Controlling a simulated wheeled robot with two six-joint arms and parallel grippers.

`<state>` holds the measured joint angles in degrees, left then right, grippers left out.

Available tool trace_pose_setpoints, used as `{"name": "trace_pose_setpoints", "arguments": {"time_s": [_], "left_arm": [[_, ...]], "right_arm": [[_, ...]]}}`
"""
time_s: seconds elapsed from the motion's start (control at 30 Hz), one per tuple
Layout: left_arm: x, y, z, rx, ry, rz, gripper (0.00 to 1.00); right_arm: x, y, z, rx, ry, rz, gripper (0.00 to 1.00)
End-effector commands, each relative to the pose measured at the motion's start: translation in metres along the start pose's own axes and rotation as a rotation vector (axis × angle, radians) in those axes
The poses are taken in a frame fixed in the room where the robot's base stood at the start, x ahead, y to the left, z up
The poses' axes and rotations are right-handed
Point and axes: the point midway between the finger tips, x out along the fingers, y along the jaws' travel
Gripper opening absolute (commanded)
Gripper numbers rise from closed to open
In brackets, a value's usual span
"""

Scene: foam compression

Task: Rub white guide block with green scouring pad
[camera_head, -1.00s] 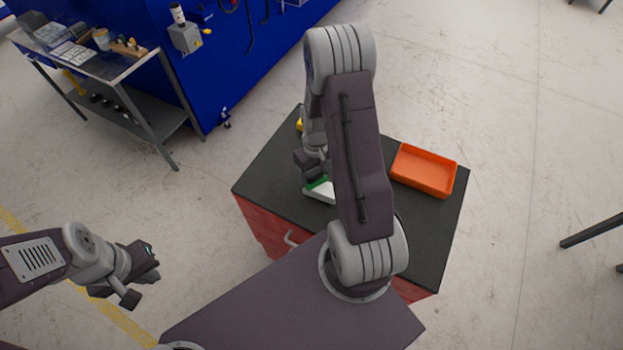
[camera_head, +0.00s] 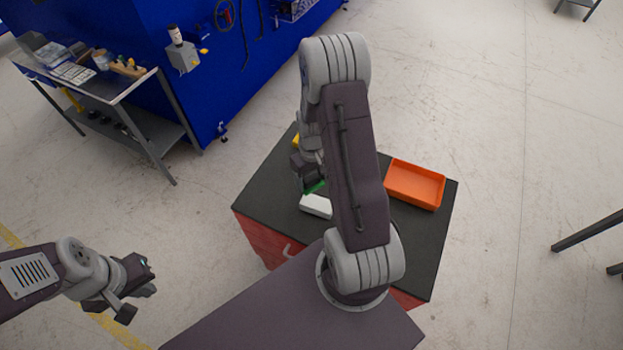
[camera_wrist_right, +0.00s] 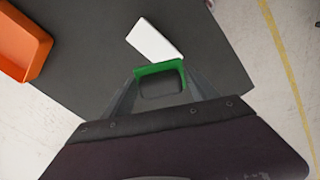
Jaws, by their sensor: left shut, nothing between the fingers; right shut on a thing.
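The white guide block (camera_head: 316,206) lies on the black tabletop just in front of my right gripper (camera_head: 309,186). In the right wrist view the white guide block (camera_wrist_right: 154,40) is beyond the fingertips. My right gripper (camera_wrist_right: 160,80) is shut on the green scouring pad (camera_wrist_right: 160,68), which spans between its fingers. The pad's green edge also shows in the head view (camera_head: 315,187). A narrow dark gap seems to separate pad and block; I cannot tell their heights. My left gripper (camera_head: 138,288) is shut and empty, off to the left over the floor.
An orange tray (camera_head: 415,184) stands at the right of the black table (camera_head: 412,245); it also shows in the wrist view (camera_wrist_right: 20,42). A yellow thing (camera_head: 295,142) is partly hidden behind my right arm. A grey workbench (camera_head: 140,90) stands at the upper left.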

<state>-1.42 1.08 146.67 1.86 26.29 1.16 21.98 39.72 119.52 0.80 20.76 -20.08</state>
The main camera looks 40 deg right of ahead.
Motion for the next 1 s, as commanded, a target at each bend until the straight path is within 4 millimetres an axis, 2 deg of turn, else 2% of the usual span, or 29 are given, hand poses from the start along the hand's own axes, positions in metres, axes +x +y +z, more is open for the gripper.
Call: {"name": "trace_pose_setpoints", "arguments": {"time_s": [0.3, 0.6, 1.0], "left_arm": [[-0.003, 0.000, 0.000, 0.000, 0.000, 0.000, 0.00], [-0.030, 0.001, -0.003, 0.000, 0.000, 0.000, 0.00], [-0.027, 0.001, -0.003, 0.000, 0.000, 0.000, 0.00]], "right_arm": [[-0.003, 0.000, 0.000, 0.000, 0.000, 0.000, 0.35], [-0.034, 0.000, 0.000, 0.000, 0.001, 0.000, 0.35], [-0.031, 0.000, 0.000, 0.000, 0.000, 0.000, 0.35]]}}
